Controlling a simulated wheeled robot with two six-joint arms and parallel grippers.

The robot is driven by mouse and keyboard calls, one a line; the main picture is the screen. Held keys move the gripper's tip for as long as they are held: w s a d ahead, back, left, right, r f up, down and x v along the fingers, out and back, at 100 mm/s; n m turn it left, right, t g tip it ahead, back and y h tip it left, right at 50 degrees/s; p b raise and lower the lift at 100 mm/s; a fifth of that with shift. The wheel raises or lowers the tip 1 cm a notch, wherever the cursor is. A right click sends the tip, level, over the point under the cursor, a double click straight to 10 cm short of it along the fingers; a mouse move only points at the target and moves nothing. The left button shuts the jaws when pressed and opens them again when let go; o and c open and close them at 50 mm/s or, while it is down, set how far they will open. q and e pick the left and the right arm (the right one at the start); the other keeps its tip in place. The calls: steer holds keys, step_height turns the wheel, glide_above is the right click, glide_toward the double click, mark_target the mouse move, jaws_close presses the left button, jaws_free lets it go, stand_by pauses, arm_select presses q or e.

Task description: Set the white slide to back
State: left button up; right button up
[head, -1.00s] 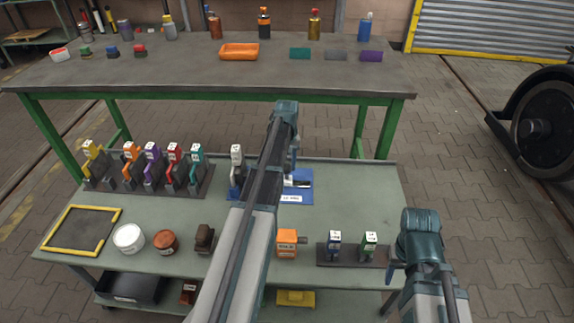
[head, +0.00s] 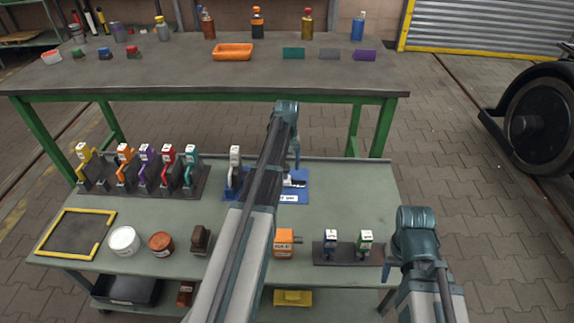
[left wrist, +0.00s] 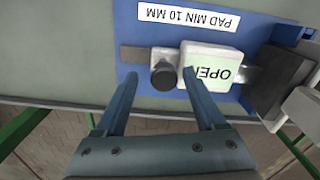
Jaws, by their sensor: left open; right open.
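A blue plate (head: 300,198) lies on the near bench and also shows in the left wrist view (left wrist: 135,100). On it is a white slide (left wrist: 222,68) with a label reading OPEN and a black round knob (left wrist: 163,76) beside that label. In the head view the slide is small and partly behind my arm. My left gripper (left wrist: 160,80) is open; its fingertips are on either side of the knob, and I cannot tell whether they touch it. It also shows in the head view (head: 296,164). My right gripper (head: 388,268) is low at the bench's right edge, its fingers barely visible.
A white lever (head: 235,157) stands left of the plate, near a dark rack (head: 195,187) with several coloured levers. A yellow-edged frame (head: 110,218) lies left. A taller workbench (head: 190,72) stands behind.

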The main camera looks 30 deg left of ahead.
arm_select(q)
steer(key=shift+r, duration=0.1)
step_height(320, 180, up, 14)
steer(key=p, duration=1.3)
steer(key=shift+f+p, duration=0.2)
steer(key=shift+p, duration=0.2)
steer(key=s+d+r+m+p, duration=0.3)
steer(key=s+d, duration=0.4)
steer(key=d, duration=0.3)
steer(key=s+d+r+m+p, duration=0.2)
steer(key=s+d+r+m, duration=0.1)
steer(key=s+d, duration=0.5)
steer(key=s+d+r+m+y+p, duration=0.1)
steer(key=s+d+m, duration=0.4)
steer(key=d, duration=0.8)
steer(key=s+r+p, duration=0.1)
steer(key=s+p, duration=0.1)
steer(key=s, duration=0.1)
steer(key=shift+s+d+r+p, duration=0.15)
steer(key=shift+d+r+p, duration=0.15)
steer(key=shift+r, duration=0.1)
steer(key=shift+a, duration=0.1)
